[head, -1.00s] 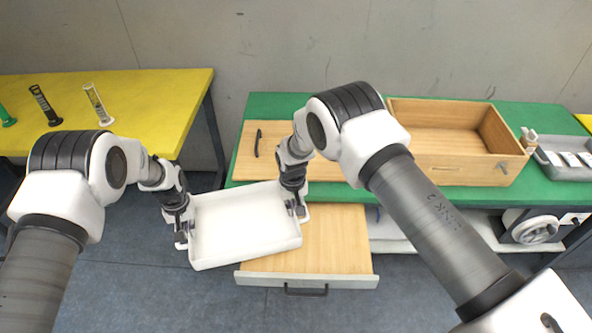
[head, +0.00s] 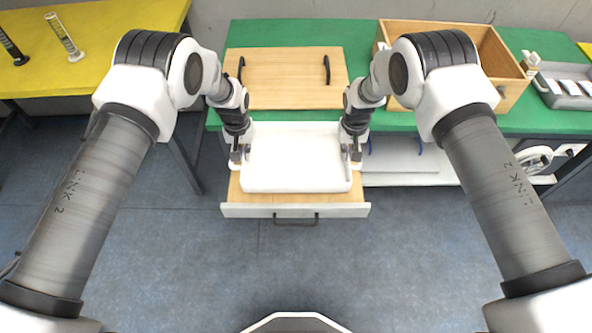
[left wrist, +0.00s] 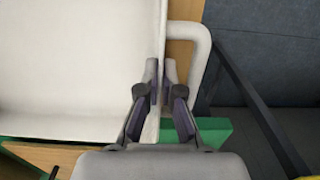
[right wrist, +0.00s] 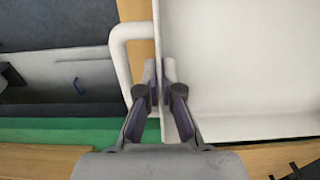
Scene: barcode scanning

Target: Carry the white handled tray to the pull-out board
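The white handled tray (head: 297,160) is empty and looks level, over the pull-out board (head: 232,190), whose wooden surface shows at its near edge and side. Whether the tray rests on the board or hangs just above it, I cannot tell. My left gripper (head: 239,160) is shut on the tray's left side wall; in the left wrist view the fingers (left wrist: 160,72) pinch the wall beside a looped handle (left wrist: 203,50). My right gripper (head: 351,158) is shut on the right side wall, beside the other handle (right wrist: 122,60) in the right wrist view.
Behind the tray, a wooden board with dark handles (head: 290,92) lies on the green table (head: 270,33). An open wooden box (head: 500,88) and a grey tray (head: 570,98) stand to its right. A yellow table (head: 110,75) is at left. Floor in front is clear.

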